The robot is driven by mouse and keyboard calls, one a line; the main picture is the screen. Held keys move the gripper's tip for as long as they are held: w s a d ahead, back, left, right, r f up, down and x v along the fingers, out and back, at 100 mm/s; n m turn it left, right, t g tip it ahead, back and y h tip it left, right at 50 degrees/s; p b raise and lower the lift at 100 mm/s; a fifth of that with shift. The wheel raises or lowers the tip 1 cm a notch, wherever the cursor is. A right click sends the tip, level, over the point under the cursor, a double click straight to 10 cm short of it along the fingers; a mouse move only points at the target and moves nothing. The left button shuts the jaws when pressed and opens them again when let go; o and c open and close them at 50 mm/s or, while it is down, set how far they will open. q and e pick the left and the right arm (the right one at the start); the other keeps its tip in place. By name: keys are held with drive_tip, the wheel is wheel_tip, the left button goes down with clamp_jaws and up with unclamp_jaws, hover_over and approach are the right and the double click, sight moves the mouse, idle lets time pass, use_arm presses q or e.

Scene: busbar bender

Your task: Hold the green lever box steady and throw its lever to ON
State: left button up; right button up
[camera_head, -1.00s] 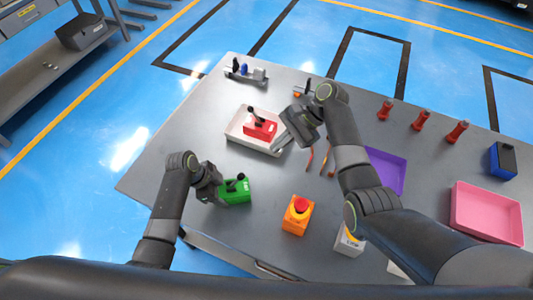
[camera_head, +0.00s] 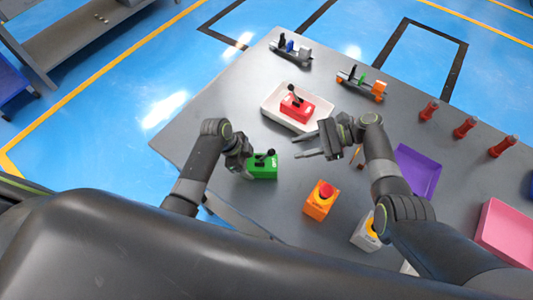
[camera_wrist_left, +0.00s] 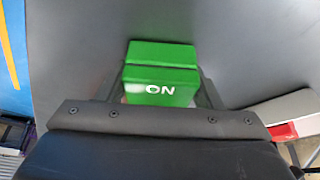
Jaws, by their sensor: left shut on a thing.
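The green lever box (camera_head: 262,168) sits on the table near its front left edge, its black lever (camera_head: 268,153) showing on top. My left gripper (camera_head: 248,165) is shut on this box from the left. In the left wrist view the box (camera_wrist_left: 162,72) lies between the fingers, with white "ON" lettering facing the camera; the lever cannot be made out there. My right gripper (camera_head: 312,142) is open and empty, fingers pointing left, to the upper right of the green box and apart from it.
A red lever box (camera_head: 297,107) stands in a white tray (camera_head: 270,108) behind my right gripper. An orange box with a red button (camera_head: 320,200) stands to the right of the green box. A purple tray (camera_head: 418,170) and several red posts (camera_head: 465,128) are farther right.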

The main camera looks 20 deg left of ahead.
sight(266, 156)
drive_tip(key=x, duration=1.1)
drive_tip(key=shift+a+f, duration=0.1)
drive_tip(key=shift+a, duration=0.05)
drive_tip(key=shift+s, duration=0.1)
clamp_jaws()
